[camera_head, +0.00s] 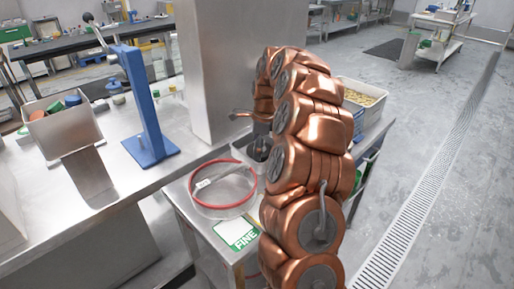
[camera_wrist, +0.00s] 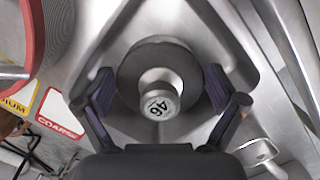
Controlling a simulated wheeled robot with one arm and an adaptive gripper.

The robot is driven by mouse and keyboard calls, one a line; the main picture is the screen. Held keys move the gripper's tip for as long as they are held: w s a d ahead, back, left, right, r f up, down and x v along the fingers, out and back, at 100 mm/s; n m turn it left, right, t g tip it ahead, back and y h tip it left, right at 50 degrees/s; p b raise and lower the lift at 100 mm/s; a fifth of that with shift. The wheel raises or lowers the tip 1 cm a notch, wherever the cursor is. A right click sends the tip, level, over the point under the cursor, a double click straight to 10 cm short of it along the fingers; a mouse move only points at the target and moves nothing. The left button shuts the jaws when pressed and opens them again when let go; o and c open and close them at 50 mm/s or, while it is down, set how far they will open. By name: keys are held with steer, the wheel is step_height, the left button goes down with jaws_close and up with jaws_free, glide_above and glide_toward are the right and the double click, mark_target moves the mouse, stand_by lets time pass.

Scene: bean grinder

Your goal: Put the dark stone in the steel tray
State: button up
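In the wrist view a dark round stone (camera_wrist: 136,59) with a steel hub and a knob marked with a number lies flat in a steel recess with rounded corners, which looks like the steel tray (camera_wrist: 112,25). My gripper (camera_wrist: 160,75) points down over it, one purple-padded finger on each side of the rim. The fingertips are very close to the rim; I cannot tell whether they touch it. In the head view my gripper (camera_head: 260,148) is down in a steel container (camera_head: 242,158) beside the steel column. My arm hides much of it, and the stone is not clear there.
A round sieve with a red rim (camera_head: 228,208) stands left of my gripper, close to the FINE card (camera_head: 237,235). A blue stand (camera_head: 145,105) and a steel bin (camera_head: 62,132) are on the left bench. A bin of beans (camera_head: 362,92) is behind my arm.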

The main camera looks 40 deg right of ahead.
stand_by(0.3)
steer(key=r, duration=0.3)
steer(key=d+r, duration=0.1)
steer(key=r, duration=0.3)
steer(key=s+r, duration=0.1)
steer(key=r, duration=0.3)
steer(key=shift+d+r+b, duration=0.2)
steer(key=shift+r+b, duration=0.05)
steer(key=shift+b, duration=0.05)
steer(key=shift+r, duration=0.35)
